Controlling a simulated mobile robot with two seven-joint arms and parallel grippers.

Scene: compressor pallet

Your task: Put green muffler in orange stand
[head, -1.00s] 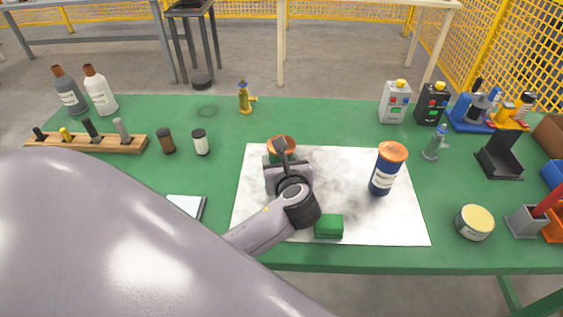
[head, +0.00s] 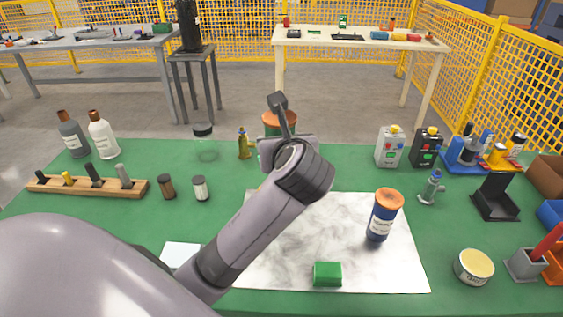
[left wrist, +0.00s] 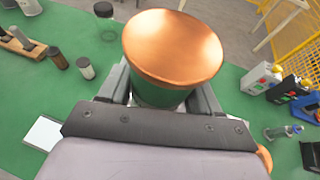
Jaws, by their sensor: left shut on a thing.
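My left gripper (left wrist: 160,98) is shut on a green canister with a copper-orange top (left wrist: 172,48), which fits the green muffler. In the head view its orange top (head: 279,121) shows above the gripper, raised off the table; most of its body is hidden behind my wrist. An orange holder (head: 553,270) is cut off by the right edge of the head view; I cannot tell for sure that it is the orange stand. My right gripper is not in view.
A blue canister with an orange top (head: 383,218) and a green block (head: 327,273) stand on the marble mat (head: 340,225). Grey holder (head: 522,264), round tin (head: 473,266) and black stand (head: 495,198) crowd the right. A wooden peg rack (head: 120,188) lies left.

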